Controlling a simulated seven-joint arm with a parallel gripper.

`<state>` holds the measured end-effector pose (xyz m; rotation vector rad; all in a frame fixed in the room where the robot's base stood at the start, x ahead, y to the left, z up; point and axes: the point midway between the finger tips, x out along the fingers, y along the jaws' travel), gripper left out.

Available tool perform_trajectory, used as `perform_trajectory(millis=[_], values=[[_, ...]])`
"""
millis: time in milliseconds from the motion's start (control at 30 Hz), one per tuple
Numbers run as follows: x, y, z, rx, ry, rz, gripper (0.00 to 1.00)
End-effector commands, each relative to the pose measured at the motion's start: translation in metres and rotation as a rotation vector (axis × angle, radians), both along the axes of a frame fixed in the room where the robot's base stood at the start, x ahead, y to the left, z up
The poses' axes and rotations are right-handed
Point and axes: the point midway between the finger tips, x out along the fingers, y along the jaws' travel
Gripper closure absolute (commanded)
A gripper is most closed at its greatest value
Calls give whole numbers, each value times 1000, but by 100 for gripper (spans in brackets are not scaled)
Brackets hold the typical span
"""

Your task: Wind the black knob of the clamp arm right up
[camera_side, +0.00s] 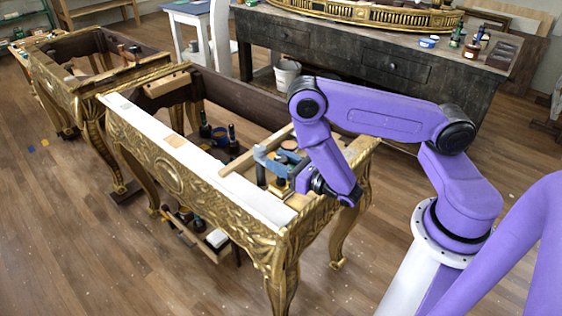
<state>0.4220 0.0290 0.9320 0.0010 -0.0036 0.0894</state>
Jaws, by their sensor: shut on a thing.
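The blue-grey clamp arm (268,160) stands at the near right corner of the gilt console frame (180,160), above its white top rail. A dark upright post (261,175) shows below its left end. My gripper (304,181) is at the right end of the clamp, low against the corner of the frame. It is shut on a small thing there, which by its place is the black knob. The knob itself is mostly hidden by my gripper and wrist, and its height on the clamp cannot be told.
Dark bottles (231,137) and a wooden bar (255,150) are inside the frame, left of the clamp. A second gilt frame (62,95) stands at the far left. A dark workbench (350,55) runs behind. Open floor lies in front.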

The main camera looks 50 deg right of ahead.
Motion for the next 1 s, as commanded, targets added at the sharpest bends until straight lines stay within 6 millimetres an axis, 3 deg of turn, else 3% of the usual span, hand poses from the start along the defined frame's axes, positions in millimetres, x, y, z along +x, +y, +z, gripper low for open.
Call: perform_trajectory(millis=[1000], values=[[-1, 0, -4, -5, 15, 111, 89]])
